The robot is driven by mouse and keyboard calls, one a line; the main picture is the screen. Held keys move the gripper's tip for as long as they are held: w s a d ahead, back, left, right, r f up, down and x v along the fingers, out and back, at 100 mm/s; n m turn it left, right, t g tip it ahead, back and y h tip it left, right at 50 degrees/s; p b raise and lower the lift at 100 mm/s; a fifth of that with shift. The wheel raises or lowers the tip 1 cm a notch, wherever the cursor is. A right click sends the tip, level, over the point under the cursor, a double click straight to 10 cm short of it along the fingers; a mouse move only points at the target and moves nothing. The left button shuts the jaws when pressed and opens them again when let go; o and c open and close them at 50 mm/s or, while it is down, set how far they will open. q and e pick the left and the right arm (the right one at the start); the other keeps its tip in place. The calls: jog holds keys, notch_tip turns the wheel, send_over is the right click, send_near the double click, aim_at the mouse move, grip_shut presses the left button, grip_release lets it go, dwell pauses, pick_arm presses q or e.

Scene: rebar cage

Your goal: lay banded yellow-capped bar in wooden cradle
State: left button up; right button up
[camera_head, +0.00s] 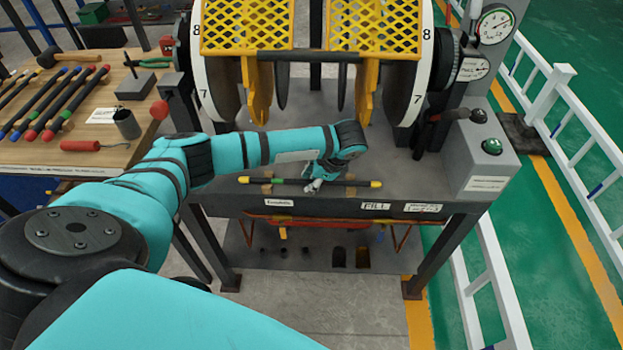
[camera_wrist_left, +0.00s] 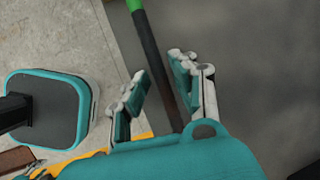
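The dark bar (camera_head: 345,183) with yellow caps and a green band lies level on the grey bench shelf, near its front edge. A small brown wooden piece (camera_head: 267,188), apparently part of the cradle, shows under the bar's left part; the rest of the cradle is hard to make out. My left gripper (camera_head: 316,185) is down at the middle of the bar. In the left wrist view its fingers (camera_wrist_left: 160,88) stand apart on either side of the bar (camera_wrist_left: 151,48), with gaps visible. The green band (camera_wrist_left: 135,5) is at the top edge there. My right gripper is out of view.
A machine with yellow mesh guards (camera_head: 362,25) and white numbered discs stands behind the shelf. A grey control box (camera_head: 480,160) is at right. A wooden table (camera_head: 45,150) with several capped bars and tools is at left. White railing (camera_head: 590,200) stands right.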

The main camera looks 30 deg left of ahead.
pick_arm(q)
jog(key=shift+o, duration=0.6)
jog(key=v, duration=1.2)
jog(key=shift+r, duration=0.1)
